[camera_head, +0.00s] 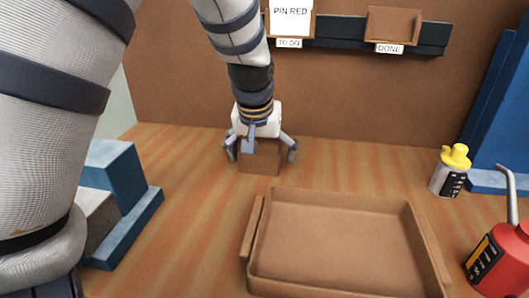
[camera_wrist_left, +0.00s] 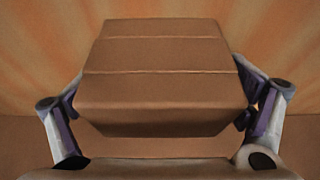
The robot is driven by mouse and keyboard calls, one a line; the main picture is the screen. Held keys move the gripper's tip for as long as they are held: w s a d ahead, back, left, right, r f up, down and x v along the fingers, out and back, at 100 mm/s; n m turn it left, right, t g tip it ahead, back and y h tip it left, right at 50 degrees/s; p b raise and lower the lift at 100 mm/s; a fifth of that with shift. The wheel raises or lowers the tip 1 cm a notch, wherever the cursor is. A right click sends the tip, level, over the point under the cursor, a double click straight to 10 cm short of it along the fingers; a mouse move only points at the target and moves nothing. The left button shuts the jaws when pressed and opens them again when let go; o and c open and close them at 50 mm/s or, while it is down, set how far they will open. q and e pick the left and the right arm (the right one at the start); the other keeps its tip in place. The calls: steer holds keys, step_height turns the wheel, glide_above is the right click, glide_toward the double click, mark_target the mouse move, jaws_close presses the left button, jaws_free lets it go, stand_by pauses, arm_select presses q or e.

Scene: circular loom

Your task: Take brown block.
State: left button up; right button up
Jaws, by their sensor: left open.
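The brown block (camera_head: 260,158) stands on the wooden table near the back wall, left of the picture's middle. My left gripper (camera_head: 261,150) points down over it from above, with its fingers spread on either side of the block. In the left wrist view the block (camera_wrist_left: 162,75) fills the middle between the open fingers of the gripper (camera_wrist_left: 165,118). The fingertips are close to the block's sides; I cannot tell if they touch. My right gripper does not show.
A brown tray (camera_head: 251,243) lies in front of the block. A blue stepped object (camera_head: 128,210) stands at left. A bottle with a yellow cap (camera_head: 450,172) and a red can (camera_head: 505,258) stand at right. A rail (camera_head: 345,43) with card holders is on the wall.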

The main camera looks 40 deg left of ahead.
arm_select(q)
steer(key=shift+s, duration=0.1)
steer(key=c, duration=1.5)
steer(key=shift+c, duration=0.2)
steer(key=shift+r, duration=0.15)
